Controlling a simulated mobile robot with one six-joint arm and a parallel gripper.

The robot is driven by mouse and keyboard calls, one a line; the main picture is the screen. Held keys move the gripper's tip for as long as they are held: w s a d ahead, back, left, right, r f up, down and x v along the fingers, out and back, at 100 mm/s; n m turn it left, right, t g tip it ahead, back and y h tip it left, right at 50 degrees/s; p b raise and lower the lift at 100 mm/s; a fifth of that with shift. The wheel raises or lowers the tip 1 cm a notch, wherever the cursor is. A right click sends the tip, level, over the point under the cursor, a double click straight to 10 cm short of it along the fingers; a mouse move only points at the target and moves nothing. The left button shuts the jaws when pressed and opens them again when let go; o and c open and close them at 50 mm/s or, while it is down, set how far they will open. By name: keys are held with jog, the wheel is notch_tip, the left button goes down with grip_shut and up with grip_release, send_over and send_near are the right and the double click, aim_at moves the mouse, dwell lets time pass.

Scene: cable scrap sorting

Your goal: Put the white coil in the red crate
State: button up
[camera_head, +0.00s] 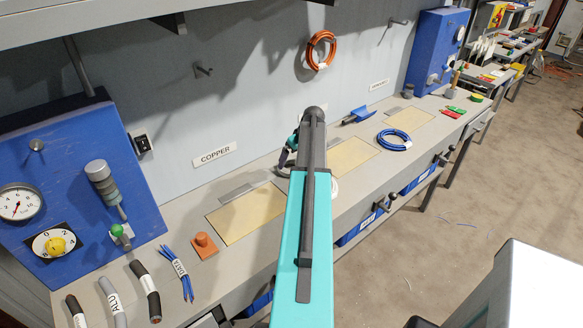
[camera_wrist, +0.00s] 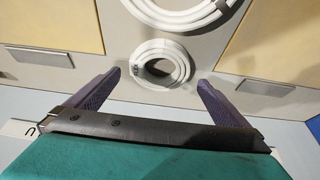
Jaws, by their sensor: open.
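A small white coil (camera_wrist: 180,58) lies on the bench in the wrist view, in the picture between my two fingertips. A larger white coil (camera_wrist: 190,24) lies just beyond it at the top edge, partly cut off. My gripper (camera_wrist: 158,80) is open, its dark fingers spread to either side of the small coil; I cannot tell the height between them. In the head view my arm hides most of this spot, and only a sliver of a white coil (camera_head: 334,188) shows beside it. I see no red crate in either view.
Tan mats (camera_head: 246,217) lie on the bench. A blue coil (camera_head: 394,140) lies to the right; blue cables (camera_head: 178,272) and an orange block (camera_head: 203,246) lie to the left. An orange coil (camera_head: 320,50) hangs on the wall. Blue crates (camera_head: 357,229) sit under the bench.

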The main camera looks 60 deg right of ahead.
jog(key=shift+f, duration=0.1)
jog(key=shift+p+x, duration=1.4)
jog(key=shift+x, duration=1.1)
jog(key=shift+s, duration=0.1)
jog(key=shift+c, duration=0.4)
jog(key=c, duration=1.1)
jog(key=shift+r+b, duration=0.95)
jog(key=shift+r, duration=0.35)
jog(key=s+a+b, duration=0.1)
jog(key=s, duration=0.4)
jog(key=s+a+r+b, duration=0.1)
jog(key=s+a+b, duration=0.1)
jog(key=s, duration=0.3)
jog(key=s+a+r+b, duration=0.1)
jog(key=s+a+b, duration=0.1)
jog(key=s, duration=0.3)
jog(key=shift+a+r, duration=0.15)
jog(key=shift+r, duration=0.05)
